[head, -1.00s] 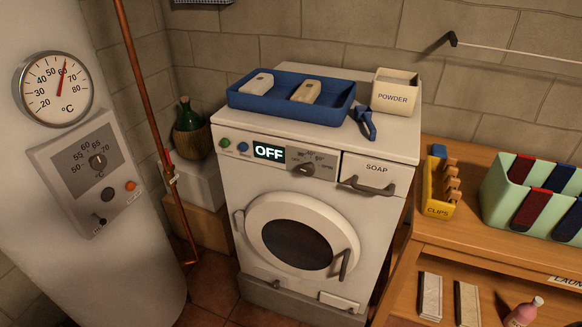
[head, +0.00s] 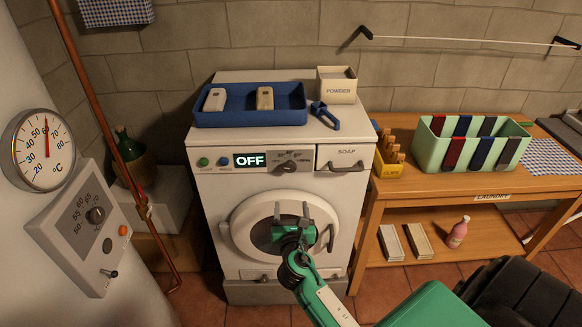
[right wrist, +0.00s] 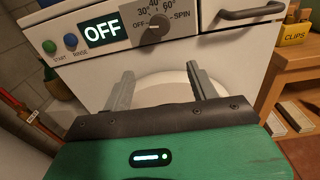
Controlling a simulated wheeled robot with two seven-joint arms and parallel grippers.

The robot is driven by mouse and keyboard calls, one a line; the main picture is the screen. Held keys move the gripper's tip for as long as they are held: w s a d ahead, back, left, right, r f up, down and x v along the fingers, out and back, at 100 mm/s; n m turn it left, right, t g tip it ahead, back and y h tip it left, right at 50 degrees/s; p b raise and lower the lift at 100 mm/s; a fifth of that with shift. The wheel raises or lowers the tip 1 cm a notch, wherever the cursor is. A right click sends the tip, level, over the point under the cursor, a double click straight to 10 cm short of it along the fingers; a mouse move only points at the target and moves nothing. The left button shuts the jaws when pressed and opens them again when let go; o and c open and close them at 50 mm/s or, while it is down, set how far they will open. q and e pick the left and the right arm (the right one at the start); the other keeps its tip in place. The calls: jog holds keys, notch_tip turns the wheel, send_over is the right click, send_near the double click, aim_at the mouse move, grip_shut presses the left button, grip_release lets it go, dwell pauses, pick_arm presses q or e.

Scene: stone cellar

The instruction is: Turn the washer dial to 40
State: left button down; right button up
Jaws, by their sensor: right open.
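The white washer (head: 207,215) stands against the wall with its display (head: 249,160) reading OFF. Its grey dial (head: 290,167) sits right of the display; in the right wrist view the dial (right wrist: 153,29) has marks OFF, 30°, 40°, 60° and SPIN around it, and its pointer is toward OFF. My right gripper (head: 291,211) is in front of the washer's round door, below the dial. Its two fingers are apart and empty, also in the right wrist view (right wrist: 160,92), and do not touch the dial. My left gripper is out of view.
The soap drawer handle (head: 347,166) juts out right of the dial. A wooden bench (head: 395,189) stands to the right, a boiler (head: 20,225) to the left.

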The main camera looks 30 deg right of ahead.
notch_tip(320, 180, up, 2)
jog(key=p, duration=0.2)
send_near(290, 168)
jog(key=x, duration=0.7)
jog(key=shift+w+d+h, duration=0.35)
jog(key=shift+w+h, duration=0.05)
jog(key=shift+w, duration=0.15)
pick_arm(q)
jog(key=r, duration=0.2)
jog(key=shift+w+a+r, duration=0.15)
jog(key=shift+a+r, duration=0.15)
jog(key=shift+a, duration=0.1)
pick_arm(e)
jog(key=c, duration=1)
jog(key=shift+f, duration=0.1)
